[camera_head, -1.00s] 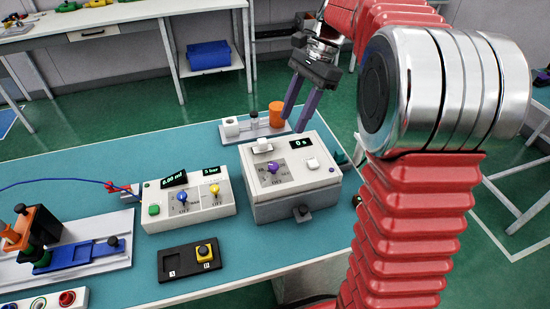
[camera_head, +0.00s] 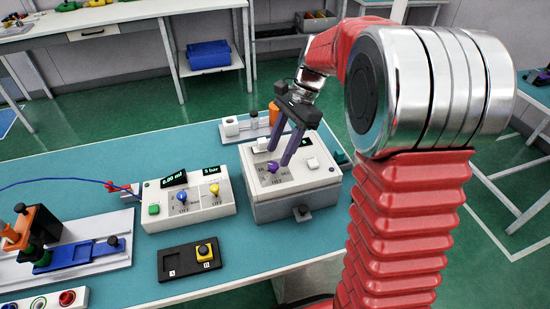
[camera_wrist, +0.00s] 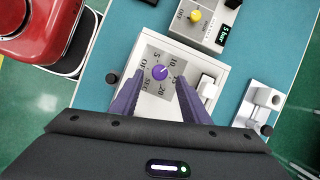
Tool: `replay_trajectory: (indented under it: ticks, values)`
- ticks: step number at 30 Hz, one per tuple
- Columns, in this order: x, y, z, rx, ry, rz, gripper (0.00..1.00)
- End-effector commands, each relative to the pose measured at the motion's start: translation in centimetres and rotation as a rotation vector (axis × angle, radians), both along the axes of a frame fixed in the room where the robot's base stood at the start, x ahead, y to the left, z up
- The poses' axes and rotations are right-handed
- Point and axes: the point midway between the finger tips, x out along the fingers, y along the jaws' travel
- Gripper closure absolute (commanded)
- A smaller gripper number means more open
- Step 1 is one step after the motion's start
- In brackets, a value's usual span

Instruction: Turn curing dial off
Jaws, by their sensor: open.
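The curing dial is a purple knob (camera_head: 272,166) on the top of a white box (camera_head: 305,178). In the wrist view the purple dial (camera_wrist: 160,72) sits on a grey scale plate marked OFF, 5, 10 and 20, with some marks hidden by a finger. My gripper (camera_head: 279,158) is open above the box, its two purple fingers pointing down near the dial. In the wrist view my gripper (camera_wrist: 157,88) has a finger on each side below the dial, which looks free between and beyond the tips. Whether the fingers touch the box is unclear.
A white dispenser box (camera_head: 190,207) with blue and yellow knobs stands to the left. A black tray (camera_head: 188,262) with a yellow button block lies in front. A fixture with an orange cylinder (camera_head: 274,112) stands behind. The teal table (camera_head: 110,180) has clear room at back left.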

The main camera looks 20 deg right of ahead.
Motion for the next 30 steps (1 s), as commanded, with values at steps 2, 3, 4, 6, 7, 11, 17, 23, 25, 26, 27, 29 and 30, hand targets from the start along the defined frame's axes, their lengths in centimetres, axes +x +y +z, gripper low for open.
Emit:
replay_trajectory:
  ticks: [2,3,4,6,7,11,17,23,25,26,27,29,30]
  values:
    - [-0.2,0.5,-1.1,0.0,0.002,0.0,0.58]
    - [-0.2,0.6,-1.6,0.001,0.001,0.0,0.58]
    - [-0.2,0.8,-1.9,0.001,0.001,0.0,0.58]
    - [-0.3,1.0,-2.4,0.0,0.001,0.0,0.58]
    - [-0.3,1.1,-2.6,0.0,0.0,0.0,0.58]
    - [-0.4,1.2,-3.1,0.0,0.0,0.0,0.58]
    - [-0.4,1.2,-3.1,-0.001,0.0,0.0,0.58]
    - [-0.3,1.2,-3.1,-0.001,0.0,0.0,0.69]
    - [-0.3,1.2,-3.1,-0.001,0.0,0.0,0.74]
    - [-0.3,1.2,-3.1,-0.001,0.0,0.0,0.76]
    - [-0.3,1.2,-3.1,-0.001,0.0,0.0,0.79]
    - [-0.3,1.2,-3.1,-0.001,-0.001,0.0,0.83]
    - [-0.3,1.2,-3.1,-0.001,-0.001,0.0,0.86]
